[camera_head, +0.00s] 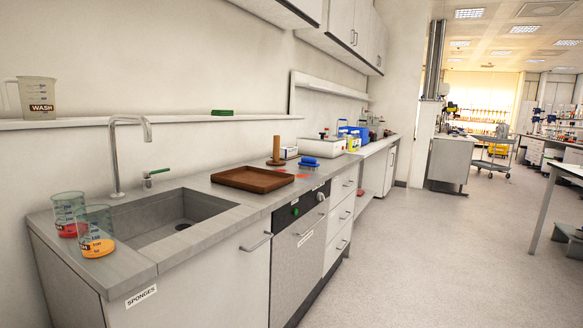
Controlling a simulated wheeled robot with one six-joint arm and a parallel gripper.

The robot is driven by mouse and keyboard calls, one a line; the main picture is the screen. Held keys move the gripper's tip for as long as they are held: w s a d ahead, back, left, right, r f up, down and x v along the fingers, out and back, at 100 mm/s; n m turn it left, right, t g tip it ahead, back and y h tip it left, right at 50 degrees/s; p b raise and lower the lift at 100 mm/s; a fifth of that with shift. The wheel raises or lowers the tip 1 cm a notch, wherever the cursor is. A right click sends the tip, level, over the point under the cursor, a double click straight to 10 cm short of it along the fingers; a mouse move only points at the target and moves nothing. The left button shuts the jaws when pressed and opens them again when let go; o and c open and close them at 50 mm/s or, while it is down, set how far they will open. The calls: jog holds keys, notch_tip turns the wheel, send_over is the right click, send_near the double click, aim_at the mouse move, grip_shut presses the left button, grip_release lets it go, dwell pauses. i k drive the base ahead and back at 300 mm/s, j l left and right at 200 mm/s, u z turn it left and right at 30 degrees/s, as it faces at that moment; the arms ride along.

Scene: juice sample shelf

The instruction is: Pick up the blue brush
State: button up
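A blue brush (309,162) with pale bristles lies on the grey counter, right of the brown tray. It is small and some way off. My gripper is not in view, so I cannot see whether it is open or shut.
A sink (190,215) with a tap (115,155) and two beakers (97,238) with red and orange contents are nearer. The brown tray (228,182) and a brown upright holder (276,152) stand left of the brush. The floor (440,260) at right is clear.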

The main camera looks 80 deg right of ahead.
aim_at(308, 163)
jog(key=z, duration=2.5)
jog(key=i+l, duration=0.2)
jog(key=i, duration=0.3)
jog(key=i+l, duration=0.15)
jog(key=i, duration=0.3)
jog(key=i+l, duration=0.2)
jog(key=i, duration=0.3)
jog(key=i+l, duration=0.15)
jog(key=i, duration=0.35)
jog(key=i+l+u, duration=0.1)
jog(key=i, duration=0.35)
jog(key=i+l, duration=0.3)
jog(key=i, duration=0.2)
